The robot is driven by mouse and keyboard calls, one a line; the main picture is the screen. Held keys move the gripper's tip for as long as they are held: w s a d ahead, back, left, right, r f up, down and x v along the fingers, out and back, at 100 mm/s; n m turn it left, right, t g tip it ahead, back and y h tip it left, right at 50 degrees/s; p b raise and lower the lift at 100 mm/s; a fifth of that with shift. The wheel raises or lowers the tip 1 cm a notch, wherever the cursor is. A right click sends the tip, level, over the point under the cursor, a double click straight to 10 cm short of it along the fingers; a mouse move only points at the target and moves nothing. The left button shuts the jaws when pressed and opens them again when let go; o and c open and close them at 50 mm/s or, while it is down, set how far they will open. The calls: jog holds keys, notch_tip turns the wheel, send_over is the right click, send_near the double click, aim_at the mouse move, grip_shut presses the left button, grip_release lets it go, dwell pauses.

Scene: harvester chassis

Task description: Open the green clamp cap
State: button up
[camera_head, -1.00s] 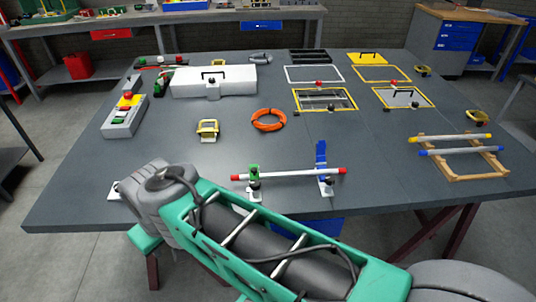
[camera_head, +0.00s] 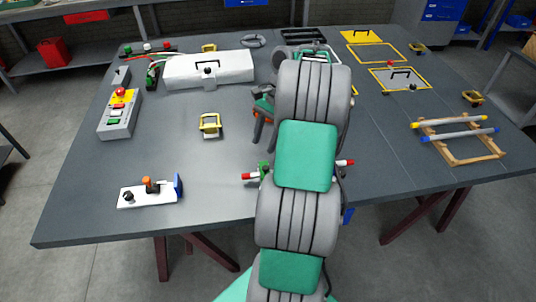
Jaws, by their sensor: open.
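The green clamp (camera_head: 264,169) stands near the front of the grey table, at the left end of a rod (camera_head: 248,177) with red tips. My arm hides part of the clamp, the middle of the rod and the blue clamp at its other end. I cannot tell how the green cap sits. My gripper (camera_head: 261,112) is open above the table, behind the green clamp in the picture and apart from it. My arm partly covers the gripper, and its fingers are small and hard to make out.
A white block with a joystick (camera_head: 148,192) lies at the front left. A yellow-handled piece (camera_head: 210,126) stands left of my gripper. A white box (camera_head: 210,70) is behind. A wooden frame with rods (camera_head: 458,140) lies at the right.

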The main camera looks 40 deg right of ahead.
aim_at(266, 167)
jog(key=shift+m, duration=0.5)
jog(key=f+b, duration=0.1)
jog(key=f, duration=0.1)
jog(key=s+f+b, duration=0.1)
jog(key=f+b, duration=0.1)
jog(key=f, duration=0.1)
jog(key=f+b, duration=0.2)
jog(key=f, duration=0.1)
jog(key=shift+s+a+f, duration=0.15)
jog(key=shift+s+a, duration=0.15)
jog(key=shift+s, duration=0.05)
jog(key=shift+c, duration=0.3)
grip_shut()
